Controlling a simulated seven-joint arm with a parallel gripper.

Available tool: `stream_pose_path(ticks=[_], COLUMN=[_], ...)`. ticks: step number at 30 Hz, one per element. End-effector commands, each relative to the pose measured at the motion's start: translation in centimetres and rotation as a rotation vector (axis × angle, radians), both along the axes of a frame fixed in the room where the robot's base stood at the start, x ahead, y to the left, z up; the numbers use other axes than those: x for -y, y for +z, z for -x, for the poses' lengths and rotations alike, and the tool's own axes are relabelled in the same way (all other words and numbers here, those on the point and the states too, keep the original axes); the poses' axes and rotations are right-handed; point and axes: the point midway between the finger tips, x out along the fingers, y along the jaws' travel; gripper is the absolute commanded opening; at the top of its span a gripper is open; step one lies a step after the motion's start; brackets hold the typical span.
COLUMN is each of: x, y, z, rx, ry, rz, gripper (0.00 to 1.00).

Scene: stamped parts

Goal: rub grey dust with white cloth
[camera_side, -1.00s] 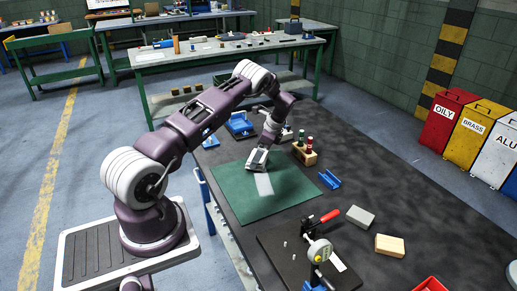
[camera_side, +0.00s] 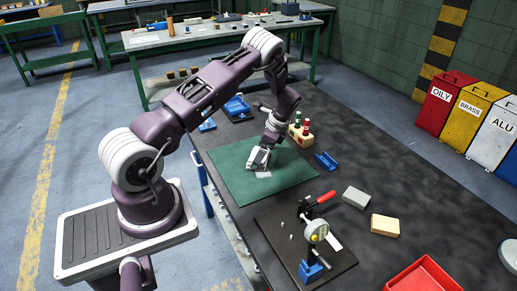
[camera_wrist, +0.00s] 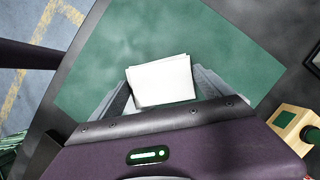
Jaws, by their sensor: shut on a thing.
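My gripper (camera_side: 260,162) is low over the green mat (camera_side: 230,178), pointing down. It is shut on the white cloth (camera_wrist: 162,80), which shows as a flat pale sheet between the two fingers in the wrist view. In the side view a small part of the cloth (camera_side: 264,174) shows below the fingertips, at the mat's surface. Whether it presses on the mat I cannot tell. Faint grey dust (camera_wrist: 150,38) shows as a pale haze on the mat beyond the cloth; its edges are unclear.
A wooden block with small bottles (camera_side: 300,139) stands just right of the mat. A blue holder (camera_side: 326,161) lies beside its right corner. A dial gauge stand (camera_side: 315,240) and red-handled clamp (camera_side: 318,200) are in front. Grey (camera_side: 356,197) and tan blocks (camera_side: 385,225) lie further right.

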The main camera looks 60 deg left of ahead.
Motion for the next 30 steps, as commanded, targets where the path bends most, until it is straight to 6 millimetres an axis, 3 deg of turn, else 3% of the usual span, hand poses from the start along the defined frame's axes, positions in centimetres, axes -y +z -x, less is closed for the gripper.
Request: stream_pose_path(ticks=[30], x=[8.9], y=[0.0], z=[2.6], rx=[-0.002], ry=[-0.001], rz=[0.002], gripper=[0.52])
